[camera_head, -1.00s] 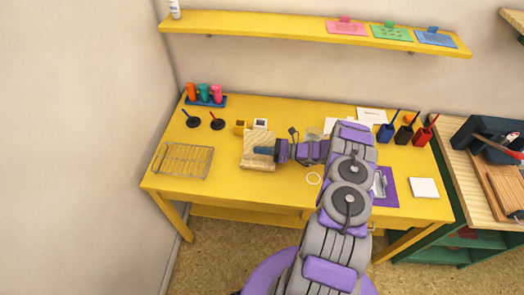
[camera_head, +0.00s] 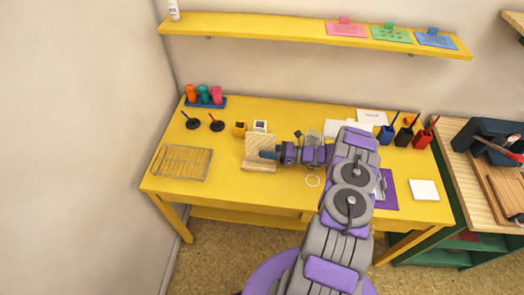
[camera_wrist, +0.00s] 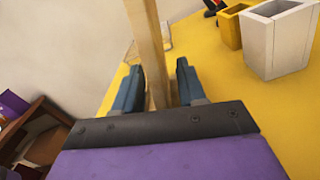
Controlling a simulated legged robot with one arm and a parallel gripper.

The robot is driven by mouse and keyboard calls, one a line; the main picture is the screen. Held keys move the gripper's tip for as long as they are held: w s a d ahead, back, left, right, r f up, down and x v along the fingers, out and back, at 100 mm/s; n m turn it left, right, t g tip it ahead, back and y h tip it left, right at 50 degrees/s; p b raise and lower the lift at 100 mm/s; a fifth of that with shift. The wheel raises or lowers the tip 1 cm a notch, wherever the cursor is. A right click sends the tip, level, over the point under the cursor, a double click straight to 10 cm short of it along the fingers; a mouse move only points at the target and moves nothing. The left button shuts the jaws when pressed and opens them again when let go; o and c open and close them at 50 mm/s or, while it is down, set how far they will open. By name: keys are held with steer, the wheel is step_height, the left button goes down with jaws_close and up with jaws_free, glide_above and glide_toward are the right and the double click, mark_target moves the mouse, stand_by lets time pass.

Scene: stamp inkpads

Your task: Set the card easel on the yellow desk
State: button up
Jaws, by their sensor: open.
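The card easel (camera_head: 258,145), a pale wooden board, stands on the yellow desk (camera_head: 230,200) left of its middle. In the wrist view its wooden edge (camera_wrist: 146,45) rises between my two blue fingers. My gripper (camera_wrist: 159,68) is open, with one finger on each side of the wood and gaps visible beside it. In the head view my gripper (camera_head: 268,155) reaches in from the right, in front of the easel. The easel's lower part is partly hidden by the fingers in the head view.
A yellow cup (camera_head: 239,129) and white cup (camera_head: 260,126) stand just behind the easel. A wire rack (camera_head: 182,163) lies to the left, two black-based stampers (camera_head: 216,125) behind it. The desk's front left-middle is clear.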

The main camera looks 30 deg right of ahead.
steer(key=p+v, duration=0.1)
steer(key=v, duration=0.8)
steer(key=shift+s+d+p, duration=0.2)
steer(key=shift+s+p, duration=0.1)
steer(key=shift+s+d, duration=0.15)
steer(key=shift+d, duration=0.6)
steer(key=shift+a, duration=0.35)
